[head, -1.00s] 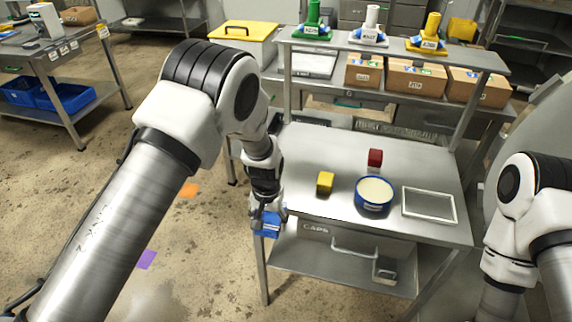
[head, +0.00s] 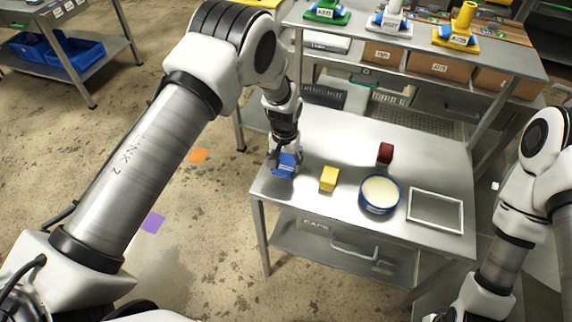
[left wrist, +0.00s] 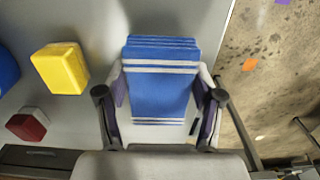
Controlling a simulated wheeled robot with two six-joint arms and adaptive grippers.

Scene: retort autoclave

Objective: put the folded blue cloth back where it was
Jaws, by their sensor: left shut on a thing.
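The folded blue cloth (head: 286,164) with white stripes is at the left end of the steel table (head: 322,207). My left gripper (head: 284,155) is shut on it from above. In the left wrist view the cloth (left wrist: 162,82) sits between the two fingers, one on each side, with its folded layers at the far end. It is over the tabletop near the edge; I cannot tell whether it touches the surface. My right arm shows at the right, but its gripper is not clearly in view.
A yellow block (head: 329,178) is just right of the cloth. A red block (head: 385,152), a round blue tub (head: 380,208) with pale contents and a flat rectangular frame (head: 435,229) stand farther right. A shelf (head: 400,43) rises behind. The front left tabletop is clear.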

